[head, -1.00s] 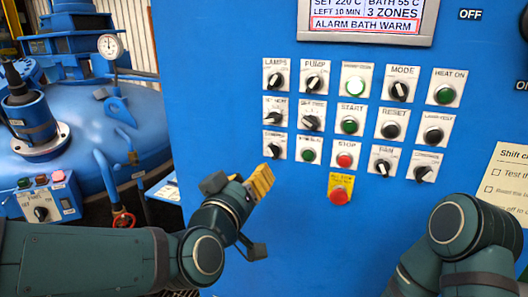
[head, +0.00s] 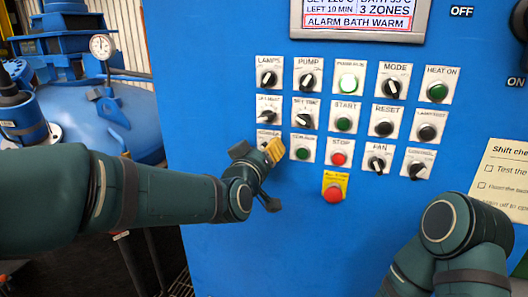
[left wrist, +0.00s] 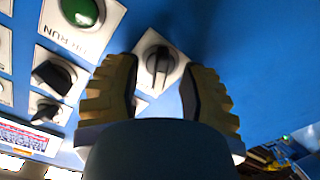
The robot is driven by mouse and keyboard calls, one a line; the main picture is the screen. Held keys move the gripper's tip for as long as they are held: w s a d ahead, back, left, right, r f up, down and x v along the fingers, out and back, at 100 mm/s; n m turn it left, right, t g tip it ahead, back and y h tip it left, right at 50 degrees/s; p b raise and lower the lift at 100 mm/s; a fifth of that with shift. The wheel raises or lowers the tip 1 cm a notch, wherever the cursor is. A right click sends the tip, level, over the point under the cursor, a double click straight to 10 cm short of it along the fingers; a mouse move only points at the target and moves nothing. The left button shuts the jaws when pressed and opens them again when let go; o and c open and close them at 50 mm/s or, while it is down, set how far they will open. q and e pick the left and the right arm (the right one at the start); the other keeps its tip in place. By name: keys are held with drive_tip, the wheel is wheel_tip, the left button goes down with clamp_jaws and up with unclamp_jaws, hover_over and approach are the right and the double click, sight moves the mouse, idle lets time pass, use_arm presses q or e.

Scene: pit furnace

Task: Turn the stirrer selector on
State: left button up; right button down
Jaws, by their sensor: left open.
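My left gripper (head: 273,150) is at the bottom-left knob of the blue panel, its yellow fingers covering most of that knob in the head view. In the left wrist view, a black selector knob (left wrist: 158,62) on a white plate sits between the tips of my open left gripper (left wrist: 160,78). A gap shows on both sides of the knob, and its pale pointer line points down in that picture. The knob's label is partly hidden and too small to read, so I cannot confirm that it says stirrer. My right gripper is out of view.
Close by are a green button (head: 303,153), a red stop button (head: 339,158), a knob above (head: 267,116) and a red emergency button on yellow (head: 333,194). A display (head: 358,18) tops the panel. A blue vessel (head: 95,115) stands at left. The lower panel is clear.

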use_arm(q)
clamp_jaws()
drive_tip(key=shift+r+m, duration=0.1)
drive_tip(key=shift+m, duration=0.3)
drive_tip(key=m+p, duration=0.2)
drive_tip(key=m, duration=0.9)
drive_tip(key=shift+s+d, duration=0.1)
drive_tip(key=shift+d, duration=0.05)
idle(0.5)
unclamp_jaws()
